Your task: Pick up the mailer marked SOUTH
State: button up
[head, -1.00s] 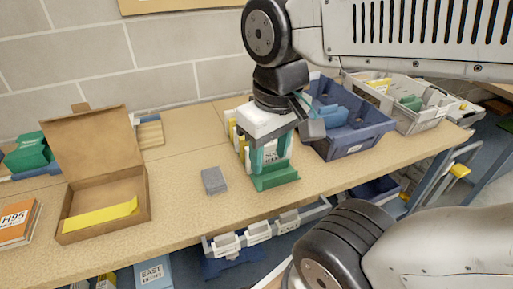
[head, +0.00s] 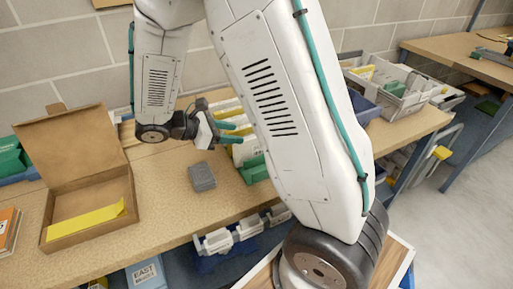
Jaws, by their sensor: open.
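I cannot make out the word SOUTH on anything in the head view. Upright white and yellow pieces (head: 243,152) stand at a green holder (head: 252,170) on the bench; their lettering is too small to read, and my arm hides part of them. My gripper (head: 237,132) is open, with its two teal fingers pointing right towards the upright pieces. I cannot tell whether the fingers touch them, and nothing shows held between them. A white and blue item marked EAST (head: 146,272) stands below the bench at the lower left.
A grey block (head: 201,177) lies on the bench left of the green holder. An open cardboard box (head: 88,222) with a yellow item stands further left. A grey bin (head: 405,98) stands at the right. White bins (head: 248,228) hang under the front edge.

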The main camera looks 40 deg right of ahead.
aim_at(253, 136)
jog(key=shift+n+t+h, duration=0.3)
jog(key=shift+n, duration=0.3)
jog(key=d+f, duration=0.1)
jog(key=d, duration=0.1)
jog(key=d+f, duration=0.4)
jog(key=d, duration=0.1)
jog(key=shift+s, duration=0.25)
grip_shut()
